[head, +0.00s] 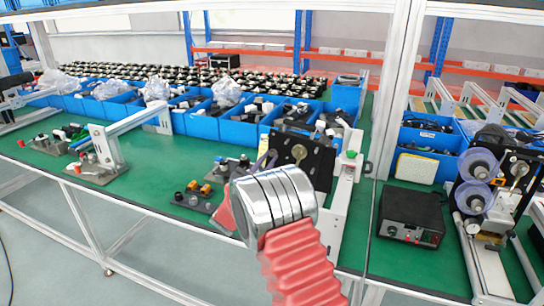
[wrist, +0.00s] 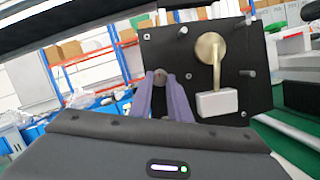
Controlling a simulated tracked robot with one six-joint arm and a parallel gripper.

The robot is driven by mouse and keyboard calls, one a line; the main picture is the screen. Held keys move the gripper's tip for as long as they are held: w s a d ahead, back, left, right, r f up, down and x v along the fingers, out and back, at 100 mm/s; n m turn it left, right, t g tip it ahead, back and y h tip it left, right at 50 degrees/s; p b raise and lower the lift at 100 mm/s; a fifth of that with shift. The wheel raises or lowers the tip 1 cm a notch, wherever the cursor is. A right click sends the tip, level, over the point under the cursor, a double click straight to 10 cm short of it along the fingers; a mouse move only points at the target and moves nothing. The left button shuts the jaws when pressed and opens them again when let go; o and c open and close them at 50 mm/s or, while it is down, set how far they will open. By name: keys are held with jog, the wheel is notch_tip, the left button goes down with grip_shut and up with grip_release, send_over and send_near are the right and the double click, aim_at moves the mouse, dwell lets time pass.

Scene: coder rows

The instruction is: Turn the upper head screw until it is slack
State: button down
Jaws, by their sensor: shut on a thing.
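A black upright plate (head: 318,160) stands on the green bench ahead of my arm, and it fills the upper right of the wrist view (wrist: 262,95). It carries a brass disc (wrist: 210,48) with a rod down to a white block (wrist: 217,103). A small round screw head (wrist: 160,74) sits at the plate's left side. My gripper (wrist: 161,84) has its two purple-grey fingers on either side of this screw head and is shut on it. In the head view, my silver wrist hides most of the gripper.
Several short metal pins (wrist: 246,73) stick out of the plate near the fingers. Blue bins (head: 240,130) full of parts line the back. A black box (head: 410,215) stands to the right. The green bench (head: 150,172) is clear in places left of the plate.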

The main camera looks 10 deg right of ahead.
jog(key=n+t+y, duration=0.1)
jog(key=n, duration=0.2)
jog(key=n+y, duration=0.1)
jog(key=n, duration=0.1)
jog(key=shift+s+d+n+t, duration=0.15)
jog(key=shift+d+n+t, duration=0.05)
jog(key=shift+n+t, duration=0.2)
jog(key=c, duration=1.8)
grip_release()
jog(key=shift+a+m, duration=0.1)
jog(key=shift+m, duration=0.2)
jog(key=m+g+h, duration=0.1)
jog(key=m, duration=0.2)
jog(key=m+g+h, duration=0.1)
jog(key=m, duration=0.2)
jog(key=shift+a+r, duration=0.1)
jog(key=shift+a, duration=0.05)
jog(key=m+g, duration=0.1)
jog(key=m, duration=0.2)
jog(key=m+g, duration=0.1)
jog(key=m, duration=0.2)
jog(key=shift+w+r+h, duration=0.1)
jog(key=shift+w+h, duration=0.1)
jog(key=shift+h, duration=0.2)
jog(key=shift+c, duration=0.5)
